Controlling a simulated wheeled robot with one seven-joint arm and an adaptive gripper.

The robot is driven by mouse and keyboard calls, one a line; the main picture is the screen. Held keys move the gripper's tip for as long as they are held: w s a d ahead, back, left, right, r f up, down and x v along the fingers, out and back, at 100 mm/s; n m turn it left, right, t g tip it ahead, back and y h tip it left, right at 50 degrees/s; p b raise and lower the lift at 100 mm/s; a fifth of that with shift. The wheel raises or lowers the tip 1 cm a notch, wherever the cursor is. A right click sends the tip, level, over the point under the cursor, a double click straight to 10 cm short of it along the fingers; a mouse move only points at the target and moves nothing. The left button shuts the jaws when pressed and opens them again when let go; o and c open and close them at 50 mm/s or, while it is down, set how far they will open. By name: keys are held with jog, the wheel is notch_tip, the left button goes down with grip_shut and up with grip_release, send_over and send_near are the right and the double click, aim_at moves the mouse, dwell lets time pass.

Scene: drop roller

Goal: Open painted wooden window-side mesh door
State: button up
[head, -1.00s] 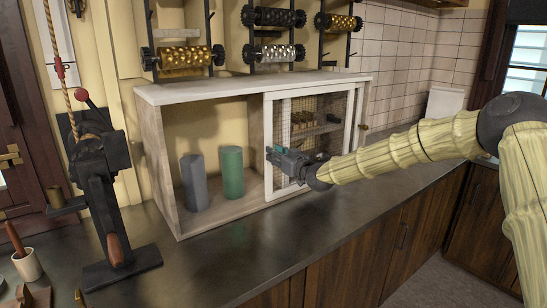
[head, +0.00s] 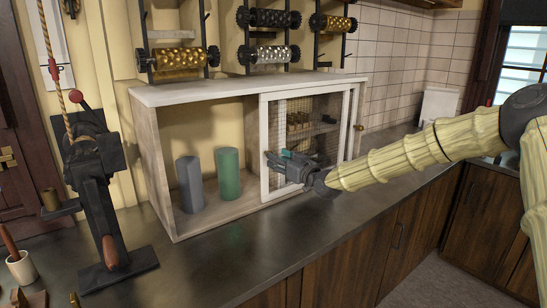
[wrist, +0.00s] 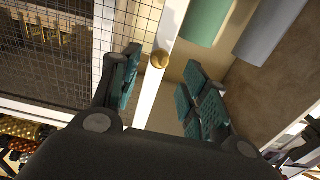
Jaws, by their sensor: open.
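The white-framed mesh door (head: 266,125) covers the right half of the cabinet, with shelves visible behind its mesh. A brass knob (wrist: 160,59) sits on the door's white edge stile in the wrist view. My gripper (head: 268,157) is at the door's left stile in the head view, where it hides the knob. In the wrist view my gripper (wrist: 165,85) is open, with one teal-padded finger on each side of the stile and knob. I cannot tell whether either finger touches. A second brass knob (head: 360,127) shows at the cabinet's right side.
The cabinet's left half is uncovered and holds a grey cylinder (head: 190,184) and a green cylinder (head: 229,173). A dark lever press (head: 100,190) stands to the left. Patterned rollers (head: 180,59) hang above. The dark counter (head: 240,250) in front is mostly clear.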

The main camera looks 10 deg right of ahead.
jog(key=v, duration=0.7)
